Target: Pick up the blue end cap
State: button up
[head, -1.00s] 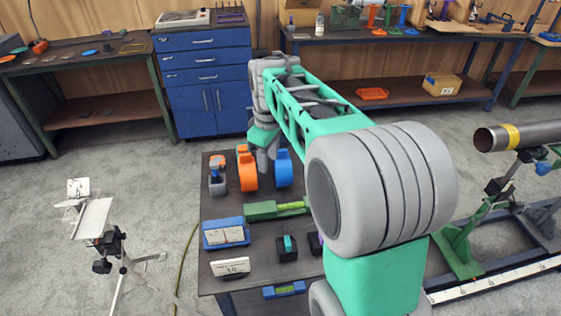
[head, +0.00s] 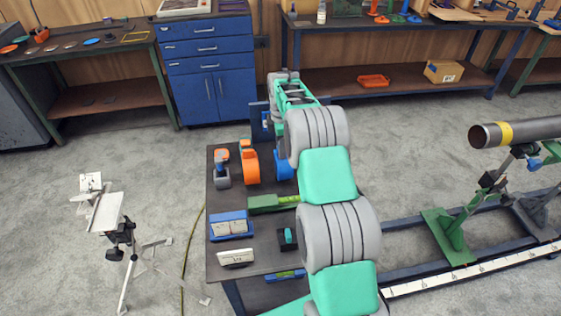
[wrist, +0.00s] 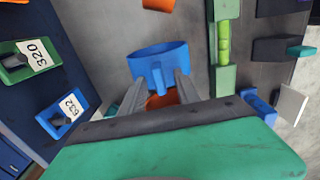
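The blue end cap (wrist: 160,55) stands on the dark table in the wrist view, a rounded blue cup shape with a narrow tab facing my gripper. In the head view, the blue piece (head: 283,165) beside an orange one appears to be the same cap, partly covered by my arm. My gripper (wrist: 168,74) looks open, with its two grey fingers pointing at the cap, one on each side of the tab. I cannot tell whether the fingers touch it. In the head view the fingers are hidden behind my arm.
An orange piece (head: 250,167) stands left of the cap. A green level (head: 265,204) lies in front of it. A dark blue panel with a green tag (wrist: 30,60) and a blue tag (wrist: 63,110) is at the table's back side. More orange (wrist: 172,97) shows between my fingers.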

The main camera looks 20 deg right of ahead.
jog(key=shift+c, duration=0.6)
grip_shut()
dwell(0.8)
